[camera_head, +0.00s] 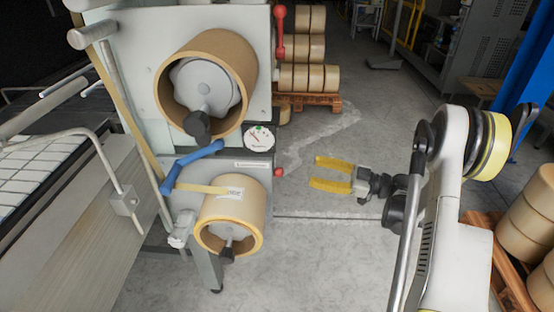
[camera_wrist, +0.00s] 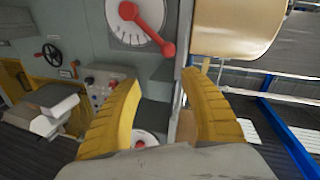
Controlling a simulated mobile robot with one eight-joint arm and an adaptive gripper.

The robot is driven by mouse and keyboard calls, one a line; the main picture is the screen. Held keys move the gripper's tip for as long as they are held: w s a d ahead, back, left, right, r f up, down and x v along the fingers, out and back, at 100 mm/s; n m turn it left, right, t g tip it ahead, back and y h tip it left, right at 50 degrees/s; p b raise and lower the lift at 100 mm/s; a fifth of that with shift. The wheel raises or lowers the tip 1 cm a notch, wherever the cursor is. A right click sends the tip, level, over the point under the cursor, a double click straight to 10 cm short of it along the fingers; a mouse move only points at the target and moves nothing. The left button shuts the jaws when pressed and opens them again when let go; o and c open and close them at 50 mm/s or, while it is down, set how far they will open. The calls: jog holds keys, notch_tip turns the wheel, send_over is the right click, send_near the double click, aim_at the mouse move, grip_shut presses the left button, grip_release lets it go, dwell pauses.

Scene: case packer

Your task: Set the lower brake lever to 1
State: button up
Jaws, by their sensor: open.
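The lower brake lever shows in the head view as a red knob (camera_head: 278,172) at the right edge of the machine, beside the lower tape roll (camera_head: 229,221). In the wrist view a red lever part (camera_wrist: 140,145) on a white dial (camera_wrist: 149,138) shows low between my fingers, partly hidden; its setting cannot be read. My gripper (camera_head: 316,174) has yellow fingers, is open and empty, and is to the right of the lower knob, apart from it. It also shows in the wrist view (camera_wrist: 158,82).
The upper red lever (camera_head: 280,32) stands above; in the wrist view it crosses a larger white dial (camera_wrist: 128,28). The upper tape roll (camera_head: 205,85) and a blue handle (camera_head: 192,160) are on the machine. Pallet rolls (camera_head: 302,78) stand behind. Floor around my gripper is clear.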

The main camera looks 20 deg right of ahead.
aim_at(282, 172)
jog(key=shift+g, duration=0.5)
jog(key=b+x, duration=0.1)
jog(key=x, duration=0.2)
jog(key=f+b+x, duration=0.1)
jog(key=x, duration=0.3)
jog(key=s+f+b+x, duration=0.1)
jog(key=x, duration=0.2)
jog(key=shift+w+a, duration=0.15)
jog(key=shift+a, duration=0.3)
grip_shut()
jog(key=shift+w+r, duration=0.1)
